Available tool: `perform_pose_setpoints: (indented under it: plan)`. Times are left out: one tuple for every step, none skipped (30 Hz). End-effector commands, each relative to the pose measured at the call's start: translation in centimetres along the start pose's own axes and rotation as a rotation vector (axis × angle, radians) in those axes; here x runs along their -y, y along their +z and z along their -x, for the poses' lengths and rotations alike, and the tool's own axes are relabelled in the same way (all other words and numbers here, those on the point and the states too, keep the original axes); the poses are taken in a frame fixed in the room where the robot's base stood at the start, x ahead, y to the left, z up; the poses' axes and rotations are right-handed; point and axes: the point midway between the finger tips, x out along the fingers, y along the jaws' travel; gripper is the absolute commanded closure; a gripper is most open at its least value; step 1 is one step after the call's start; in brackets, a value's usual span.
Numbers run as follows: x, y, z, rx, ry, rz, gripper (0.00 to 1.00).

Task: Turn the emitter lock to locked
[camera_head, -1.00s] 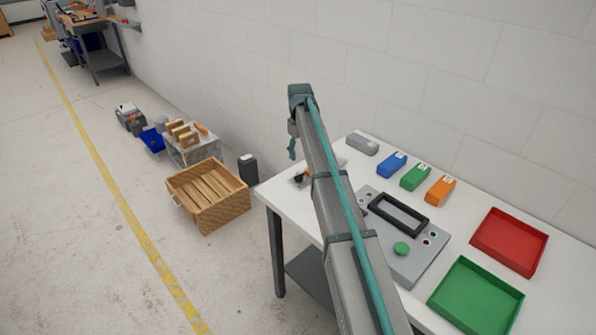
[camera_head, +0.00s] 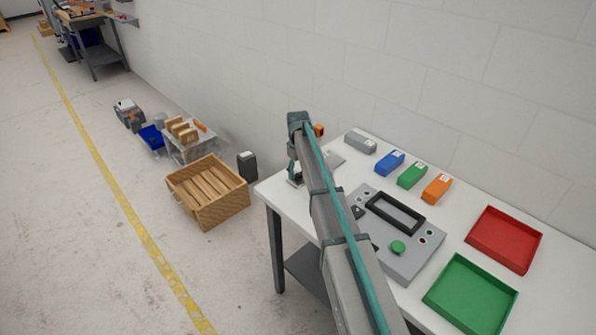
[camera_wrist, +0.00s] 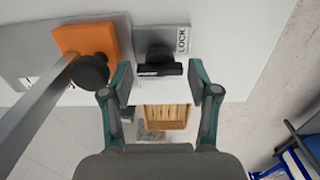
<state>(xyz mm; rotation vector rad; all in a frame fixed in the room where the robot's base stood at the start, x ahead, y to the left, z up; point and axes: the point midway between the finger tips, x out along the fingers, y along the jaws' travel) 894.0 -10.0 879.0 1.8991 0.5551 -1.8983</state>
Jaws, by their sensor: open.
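A black knob (camera_wrist: 158,60) with a flat bar handle sits on a grey plate (camera_wrist: 148,38) beside a label reading LOCK (camera_wrist: 182,39) in the wrist view. Its bar lies roughly across the picture. My gripper (camera_wrist: 160,88) is open, with one teal-and-grey finger on each side, just short of the knob; I see no contact. In the head view my gripper (camera_head: 294,172) is low over the table's far left corner, and the arm hides much of that area.
An orange block (camera_wrist: 87,45) with a black ball-ended grey lever (camera_wrist: 35,112) stands left of the knob. On the white table (camera_head: 462,212) are a grey panel (camera_head: 405,262), several coloured boxes, a red tray (camera_head: 533,262) and a green tray (camera_head: 432,298). A wooden crate (camera_head: 222,212) stands on the floor.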

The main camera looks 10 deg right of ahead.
Motion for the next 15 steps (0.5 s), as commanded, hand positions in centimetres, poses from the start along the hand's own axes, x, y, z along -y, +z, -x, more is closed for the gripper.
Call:
perform_pose_setpoints:
  plan:
    - [0.00, 0.00, 0.01, 0.000, 0.000, 0.000, 0.43]
    - [0.00, 0.00, 0.01, 0.000, 0.000, 0.000, 0.48]
    - [0.00, 0.00, 0.01, 0.000, 0.000, 0.000, 0.55]
    - [0.00, 0.00, 0.01, 0.000, 0.000, 0.000, 0.60]
    - [0.00, 0.00, 0.02, 0.000, 0.000, 0.000, 0.65]
    - [0.00, 0.00, 0.02, 0.000, 0.000, 0.000, 0.71]
    - [0.00, 0.00, 0.02, 0.000, 0.000, 0.000, 0.76]
    - [0.00, 0.00, 0.02, 0.000, 0.000, 0.000, 0.81]
    - [0.00, 0.01, 0.03, 0.000, 0.000, 0.000, 0.85]
    - [0.00, 0.00, 0.02, 0.000, 0.000, 0.000, 0.85]
    - [0.00, 0.00, 0.03, 0.000, 0.000, -0.001, 0.85]
    - [0.00, 0.01, 0.02, 0.000, 0.000, -0.002, 0.85]
    - [0.00, 0.01, 0.02, 0.000, 0.000, -0.004, 0.85]
    - [0.00, 0.00, 0.02, 0.000, 0.000, -0.007, 0.85]
    - [0.00, 0.01, 0.01, 0.000, 0.000, -0.013, 0.85]
